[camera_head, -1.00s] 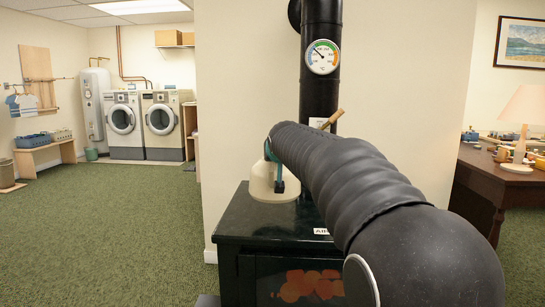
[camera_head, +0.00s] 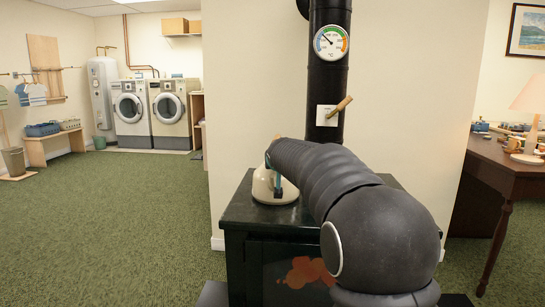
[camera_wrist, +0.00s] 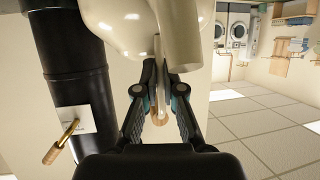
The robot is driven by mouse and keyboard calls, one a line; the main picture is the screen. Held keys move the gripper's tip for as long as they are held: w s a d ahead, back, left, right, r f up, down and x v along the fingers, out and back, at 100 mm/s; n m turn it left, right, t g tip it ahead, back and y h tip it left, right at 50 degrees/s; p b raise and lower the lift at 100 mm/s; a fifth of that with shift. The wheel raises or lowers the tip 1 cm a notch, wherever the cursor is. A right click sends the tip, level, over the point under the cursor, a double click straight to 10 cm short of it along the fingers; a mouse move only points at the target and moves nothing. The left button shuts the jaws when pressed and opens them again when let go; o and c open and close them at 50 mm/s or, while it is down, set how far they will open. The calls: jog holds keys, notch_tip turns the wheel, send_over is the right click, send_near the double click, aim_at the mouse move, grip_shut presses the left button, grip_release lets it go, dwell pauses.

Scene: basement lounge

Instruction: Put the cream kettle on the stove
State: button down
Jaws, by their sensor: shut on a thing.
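The cream kettle (camera_head: 265,188) is over the left part of the black stove's (camera_head: 238,213) top in the head view, upright. I cannot tell whether its base touches the top. My gripper (camera_head: 274,164) is shut on its handle, mostly hidden behind my arm. In the wrist view, the fingers of my gripper (camera_wrist: 159,92) close on the handle, with the cream kettle body (camera_wrist: 118,22) beyond them at the top edge.
A black flue pipe (camera_head: 327,80) with a round gauge (camera_head: 331,42) and a wooden-handled lever (camera_head: 341,106) rises behind the stove. A dark desk (camera_head: 500,172) with a lamp stands at the right. The green carpet (camera_head: 130,230) at the left is clear.

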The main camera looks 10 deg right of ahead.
jog(key=shift+r, duration=0.1)
jog(key=c, duration=1.3)
grip_release()
jog(key=b+v, duration=0.1)
jog(key=v, duration=1.1)
jog(key=shift+s, duration=0.1)
jog(key=s+f+g, duration=0.2)
jog(key=s+f, duration=0.5)
jog(key=s, duration=0.6)
jog(key=s+a+f+n+g+y, duration=0.1)
jog(key=s+f+g, duration=0.2)
jog(key=s+f, duration=0.5)
jog(key=s+f+g, duration=0.2)
jog(key=s+f, duration=0.6)
jog(key=s, duration=1.1)
jog(key=shift+a+g+y, duration=0.3)
jog(key=shift+a+g, duration=0.05)
jog(key=shift+g, duration=0.05)
